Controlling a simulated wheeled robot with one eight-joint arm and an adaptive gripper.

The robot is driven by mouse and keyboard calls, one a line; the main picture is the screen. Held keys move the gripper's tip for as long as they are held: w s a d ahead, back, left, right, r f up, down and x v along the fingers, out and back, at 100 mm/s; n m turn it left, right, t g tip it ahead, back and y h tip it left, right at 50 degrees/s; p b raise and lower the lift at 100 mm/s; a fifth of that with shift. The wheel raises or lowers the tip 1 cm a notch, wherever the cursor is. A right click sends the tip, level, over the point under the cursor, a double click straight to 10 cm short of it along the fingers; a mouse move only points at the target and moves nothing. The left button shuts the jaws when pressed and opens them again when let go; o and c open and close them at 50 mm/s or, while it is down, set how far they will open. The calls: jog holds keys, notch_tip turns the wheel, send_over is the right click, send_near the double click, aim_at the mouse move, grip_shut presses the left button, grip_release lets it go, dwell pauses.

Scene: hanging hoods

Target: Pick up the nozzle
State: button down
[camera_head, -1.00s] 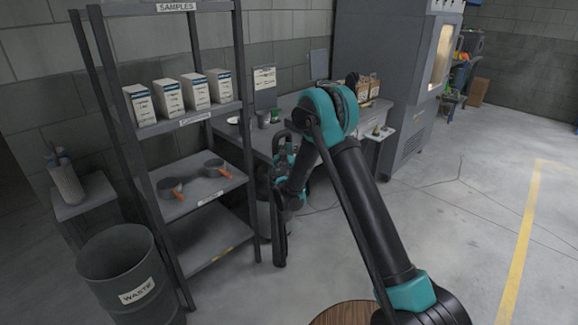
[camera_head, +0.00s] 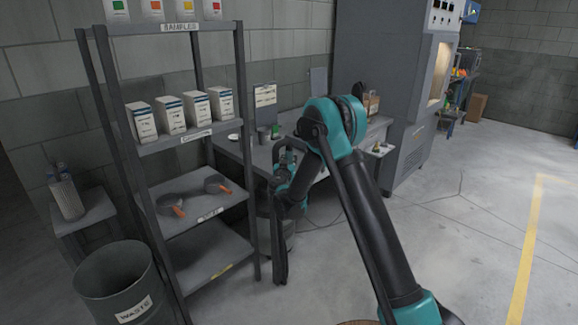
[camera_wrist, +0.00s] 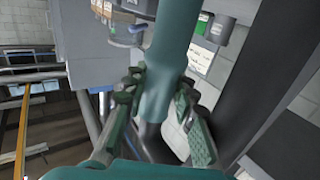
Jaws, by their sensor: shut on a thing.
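In the wrist view, a smooth teal, tapering piece, which appears to be the nozzle (camera_wrist: 168,60), stands between the two dark ridged fingers of my gripper (camera_wrist: 159,83). My gripper is shut on it. The piece runs from between the fingers to the top edge of the picture. In the head view, my gripper (camera_head: 287,158) is small and dark, at the front of the grey workbench beside the shelf. The nozzle cannot be made out clearly there.
A metal shelf (camera_head: 205,258) with boxes (camera_head: 171,116) and orange-handled pans (camera_head: 172,203) stands left of my gripper. A waste drum (camera_head: 115,285) is at the lower left. The workbench (camera_head: 322,148) and a tall grey cabinet (camera_head: 375,60) are behind. Open floor lies right.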

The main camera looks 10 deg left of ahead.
notch_tip(320, 180, up, 26)
jog(key=shift+r, duration=0.2)
dwell(1.4)
jog(key=shift+s, duration=0.1)
